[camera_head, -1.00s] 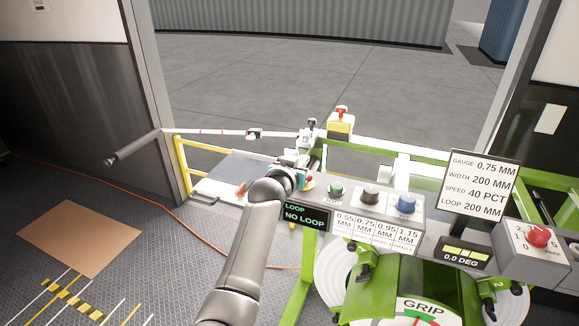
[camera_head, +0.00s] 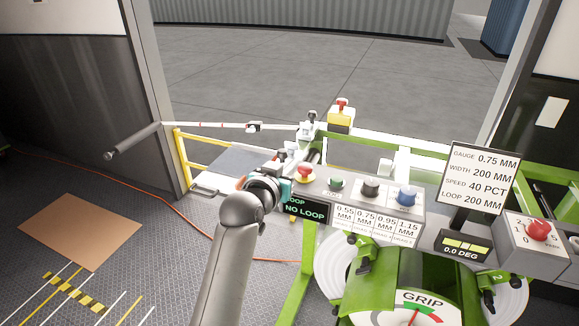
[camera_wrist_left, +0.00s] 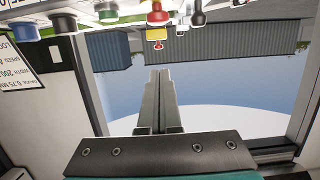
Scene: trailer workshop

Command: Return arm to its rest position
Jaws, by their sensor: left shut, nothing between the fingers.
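My left arm (camera_head: 228,255) comes up from the bottom of the head view, with its wrist at the left end of the control box. The left gripper (camera_wrist_left: 158,75) shows in the left wrist view with its two fingers together and nothing between them. In the head view its fingers are mostly hidden behind the wrist. The control box (camera_head: 425,212) carries a red button (camera_head: 305,172), a green button (camera_head: 336,183), a black knob (camera_head: 371,188) and a blue knob (camera_head: 406,195). The gripper looks apart from these controls. My right gripper is not in view.
A green machine frame (camera_head: 300,285) stands below the box. A white lever arm (camera_head: 215,125) with a dark handle (camera_head: 133,140) reaches left. A display (camera_head: 304,213) reads NO LOOP. A yellow rail (camera_head: 185,165) stands by the doorway. The floor at left is open around a brown sheet (camera_head: 80,230).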

